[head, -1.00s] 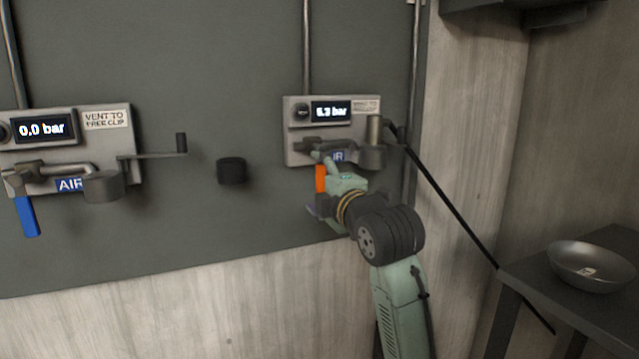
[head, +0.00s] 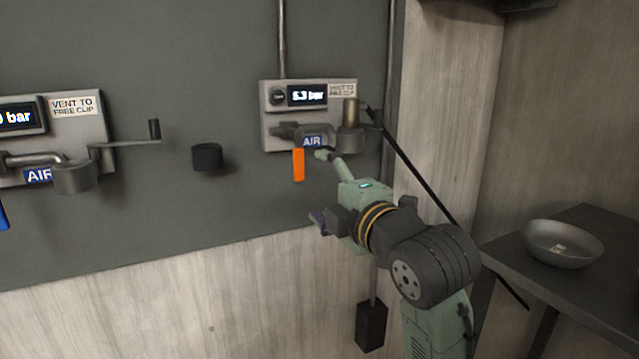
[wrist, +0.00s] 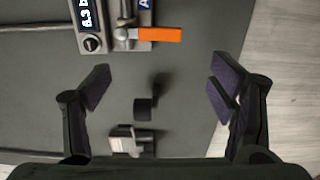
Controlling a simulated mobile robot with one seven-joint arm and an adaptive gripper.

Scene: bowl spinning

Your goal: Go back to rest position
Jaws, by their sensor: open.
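My gripper (head: 322,187) is in front of the right air panel (head: 265,128), just below and to the right of its orange handle (head: 298,164). In the wrist view my gripper (wrist: 158,90) is open, its dark fingers with purple pads spread wide. In the head view the handle hangs straight down. The panel's display (head: 307,95) seems to read 6.3 bar.
A second air panel (head: 105,130) is at the left, with a blue handle (head: 3,215) at the picture edge. A round black knob (head: 207,156) sits between the panels. A grey bowl (head: 562,243) rests on a dark table (head: 600,215) at the right. A black hose (head: 420,175) slopes down towards the table.

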